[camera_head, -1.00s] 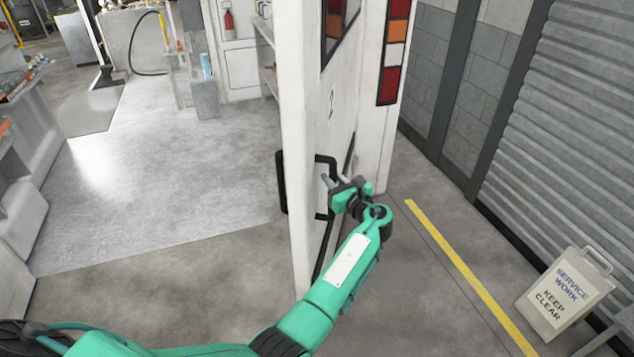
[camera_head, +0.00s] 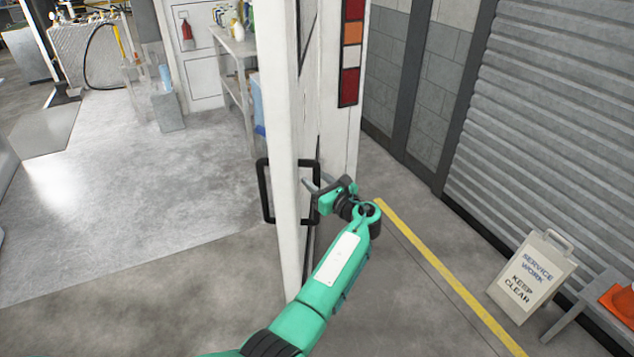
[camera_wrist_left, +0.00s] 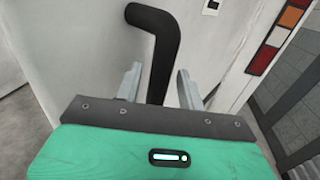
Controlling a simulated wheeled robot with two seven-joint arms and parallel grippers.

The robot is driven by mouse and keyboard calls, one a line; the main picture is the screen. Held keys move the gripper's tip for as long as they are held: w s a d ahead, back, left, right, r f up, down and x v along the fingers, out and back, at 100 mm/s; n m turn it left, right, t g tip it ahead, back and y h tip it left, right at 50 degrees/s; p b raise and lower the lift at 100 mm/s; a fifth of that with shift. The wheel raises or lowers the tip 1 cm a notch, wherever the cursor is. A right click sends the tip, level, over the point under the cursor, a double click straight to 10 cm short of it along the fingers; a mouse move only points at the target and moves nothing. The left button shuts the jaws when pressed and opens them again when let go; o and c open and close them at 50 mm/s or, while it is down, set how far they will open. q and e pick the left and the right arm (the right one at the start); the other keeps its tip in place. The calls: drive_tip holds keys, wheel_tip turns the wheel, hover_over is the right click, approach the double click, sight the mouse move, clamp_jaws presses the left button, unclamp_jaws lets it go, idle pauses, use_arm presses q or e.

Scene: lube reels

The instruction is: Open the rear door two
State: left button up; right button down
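The white rear door (camera_head: 285,130) stands ajar and shows almost edge-on in the head view. Black bar handles stick out on both of its sides; the one on the left side (camera_head: 264,190) is clear of my arm. My left gripper (camera_head: 310,185) is at the handle on the right side. In the left wrist view, the black handle (camera_wrist_left: 158,50) stands between the two grey fingers (camera_wrist_left: 157,88). A narrow gap shows on each side of it, so the fingers look open around it. My right gripper is not in view.
A white post with red and orange lights (camera_head: 351,50) stands right of the door. A service-work sign (camera_head: 533,277) and a stool with an orange cone (camera_head: 622,300) are at the lower right. Shelves (camera_head: 235,75) stand behind the door. The floor on the left is clear.

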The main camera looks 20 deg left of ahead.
use_arm(q)
wheel_tip(320, 180, up, 20)
drive_tip(key=b, duration=0.2)
idle(0.4)
drive_tip(key=shift+f, duration=0.1)
drive_tip(key=shift+c, duration=0.5)
